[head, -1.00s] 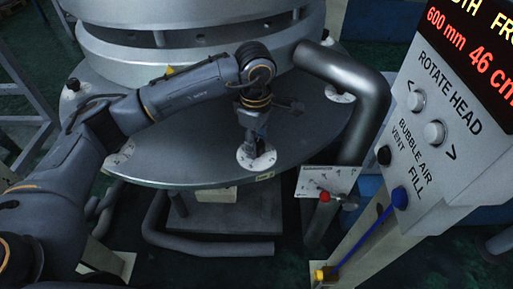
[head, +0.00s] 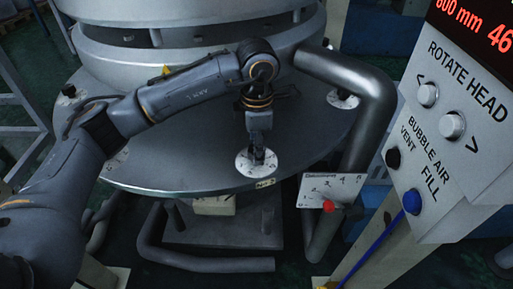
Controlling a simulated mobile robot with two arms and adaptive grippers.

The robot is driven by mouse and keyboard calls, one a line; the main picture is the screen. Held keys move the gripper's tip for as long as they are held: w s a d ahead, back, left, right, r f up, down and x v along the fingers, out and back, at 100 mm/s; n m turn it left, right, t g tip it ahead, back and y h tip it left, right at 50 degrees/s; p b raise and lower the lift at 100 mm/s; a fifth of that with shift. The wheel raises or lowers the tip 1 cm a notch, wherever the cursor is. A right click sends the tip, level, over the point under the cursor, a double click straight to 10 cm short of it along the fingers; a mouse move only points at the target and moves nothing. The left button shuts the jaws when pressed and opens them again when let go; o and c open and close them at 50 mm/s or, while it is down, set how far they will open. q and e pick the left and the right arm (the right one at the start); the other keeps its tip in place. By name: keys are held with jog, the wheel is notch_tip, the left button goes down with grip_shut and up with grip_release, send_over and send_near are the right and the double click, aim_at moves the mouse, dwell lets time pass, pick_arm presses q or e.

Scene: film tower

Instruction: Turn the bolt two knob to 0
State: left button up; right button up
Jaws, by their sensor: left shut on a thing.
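My left arm reaches in from the left over the round grey metal table. My left gripper (head: 257,155) points down at a white dial disc (head: 243,166) near the table's front edge. It is shut on the knob at the middle of that disc, and the fingers mostly hide the knob. Small marks show around the disc, too small to read here, so I cannot tell where the knob points. My right gripper is out of view.
Other white dials with dark knobs sit at the table's right edge (head: 342,99) and far left edge (head: 69,90). A thick grey pipe (head: 376,110) bends down at the right. A control panel (head: 455,125) and a numbered plate with a red knob (head: 328,206) stand right.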

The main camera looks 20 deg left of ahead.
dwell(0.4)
pick_arm(q)
jog(key=o, duration=1.2)
jog(key=shift+c, duration=0.2)
jog(key=shift+r, duration=0.15)
notch_tip(320, 180, up, 12)
jog(key=shift+s, duration=0.15)
jog(key=shift+d+f, duration=0.1)
jog(key=shift+f, duration=0.1)
